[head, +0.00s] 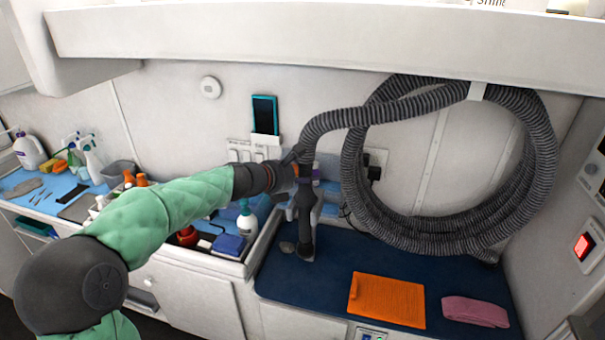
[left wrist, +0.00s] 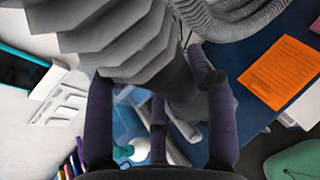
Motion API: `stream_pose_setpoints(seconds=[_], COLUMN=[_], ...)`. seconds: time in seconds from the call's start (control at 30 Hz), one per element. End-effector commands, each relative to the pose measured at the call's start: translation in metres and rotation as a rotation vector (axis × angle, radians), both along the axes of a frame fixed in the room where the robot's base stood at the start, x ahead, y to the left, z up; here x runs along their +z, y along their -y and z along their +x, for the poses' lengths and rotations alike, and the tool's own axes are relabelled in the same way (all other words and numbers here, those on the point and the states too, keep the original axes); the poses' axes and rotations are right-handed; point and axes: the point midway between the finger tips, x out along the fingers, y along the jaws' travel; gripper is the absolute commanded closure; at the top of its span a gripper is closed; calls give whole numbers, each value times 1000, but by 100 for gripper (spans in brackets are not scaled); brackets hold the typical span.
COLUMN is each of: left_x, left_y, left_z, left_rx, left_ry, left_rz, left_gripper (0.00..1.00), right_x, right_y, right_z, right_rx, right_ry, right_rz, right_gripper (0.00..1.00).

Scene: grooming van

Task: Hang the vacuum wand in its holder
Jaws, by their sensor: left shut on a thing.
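The dark grey vacuum wand (head: 306,228) hangs roughly upright from my left gripper (head: 296,175), its foot low over or on the blue counter mat; whether it touches cannot be told. The ribbed grey hose (head: 345,118) runs from its top to a large coil on the wall. In the left wrist view my gripper's purple fingers (left wrist: 160,100) are closed around the wand (left wrist: 178,88), below the hose (left wrist: 105,40). A grey-blue bracket (head: 329,208), possibly the holder, shows partly hidden behind the wand. My right gripper is not in view.
A tray of bottles (head: 247,222) lies left of the wand. A teal-framed device (head: 264,115) and an outlet (head: 376,160) are on the wall. An overhead shelf (head: 330,40) runs above.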

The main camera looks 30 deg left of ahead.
Motion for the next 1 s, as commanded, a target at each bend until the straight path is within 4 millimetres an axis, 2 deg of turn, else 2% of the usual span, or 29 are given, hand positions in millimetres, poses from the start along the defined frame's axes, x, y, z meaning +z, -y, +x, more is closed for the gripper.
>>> stream_pose_setpoints(seconds=[0.37, 0.4, 0.47, 0.73, 0.8, 1.0], left_x=[-1, -1, -1, -2, -5, -4], left_y=[-1, -1, -1, 0, 0, 0], left_z=[0, 0, 0, 0, 0, 0], left_rx=[2, 2, 2, 1, -1, 0], left_ry=[3, 3, 3, 1, -3, -1], left_rz=[1, 1, 1, 1, 0, 0], left_gripper=[84, 34, 18, 18, 0, 0], right_x=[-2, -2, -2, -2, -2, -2], right_y=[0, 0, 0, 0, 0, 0], right_z=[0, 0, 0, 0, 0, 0], right_rx=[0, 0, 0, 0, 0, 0], right_ry=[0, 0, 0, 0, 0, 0], right_rz=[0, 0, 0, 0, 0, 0], right_gripper=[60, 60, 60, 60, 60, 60])
